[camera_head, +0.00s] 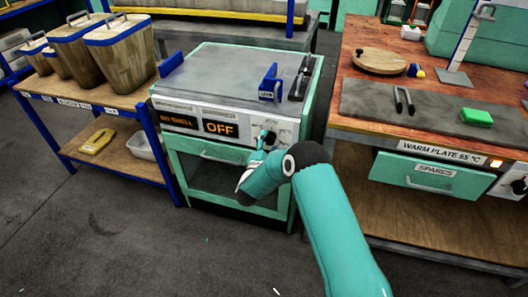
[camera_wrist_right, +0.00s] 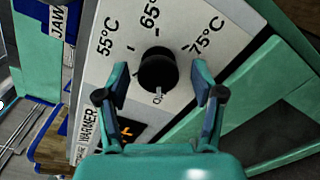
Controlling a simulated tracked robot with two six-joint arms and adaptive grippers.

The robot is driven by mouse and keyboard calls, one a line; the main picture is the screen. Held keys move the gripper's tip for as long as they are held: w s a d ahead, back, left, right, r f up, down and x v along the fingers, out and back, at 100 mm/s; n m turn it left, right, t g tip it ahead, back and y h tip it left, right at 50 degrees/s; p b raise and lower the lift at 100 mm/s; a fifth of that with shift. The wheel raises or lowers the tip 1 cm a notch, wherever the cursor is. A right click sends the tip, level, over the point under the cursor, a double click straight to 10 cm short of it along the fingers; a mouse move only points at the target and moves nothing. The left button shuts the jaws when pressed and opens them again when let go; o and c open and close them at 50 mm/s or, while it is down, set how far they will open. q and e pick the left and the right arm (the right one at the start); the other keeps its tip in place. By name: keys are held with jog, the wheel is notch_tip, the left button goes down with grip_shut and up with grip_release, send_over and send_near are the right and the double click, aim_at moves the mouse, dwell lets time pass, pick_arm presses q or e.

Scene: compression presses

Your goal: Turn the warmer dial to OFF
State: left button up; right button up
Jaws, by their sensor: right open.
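The warmer dial (camera_wrist_right: 157,70) is a round black knob on a pale panel marked 55, 65 and 75 °C. The word WARMER is printed beside it. A small mark below the knob is too blurred to read surely. My right gripper (camera_wrist_right: 162,76) is open, with one finger on each side of the knob and gaps visible; I see no grip on it. In the head view my right gripper (camera_head: 264,140) is at the right of the teal press's front panel (camera_head: 287,132) and partly hides the dial. My left gripper is not in view.
The press display (camera_head: 220,128) reads OFF, next to a NO SHELL display (camera_head: 178,120). A door handle (camera_head: 222,154) sits below. A wooden bench with a SPARES drawer (camera_head: 428,177) stands right; a blue-legged shelf (camera_head: 120,100) with bins (camera_head: 122,50) stands left.

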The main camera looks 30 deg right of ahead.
jog(key=v, duration=1.1)
jog(key=shift+s+a, duration=0.25)
jog(key=shift+a, duration=0.05)
jog(key=shift+d+f, duration=0.1)
jog(key=shift+d, duration=0.05)
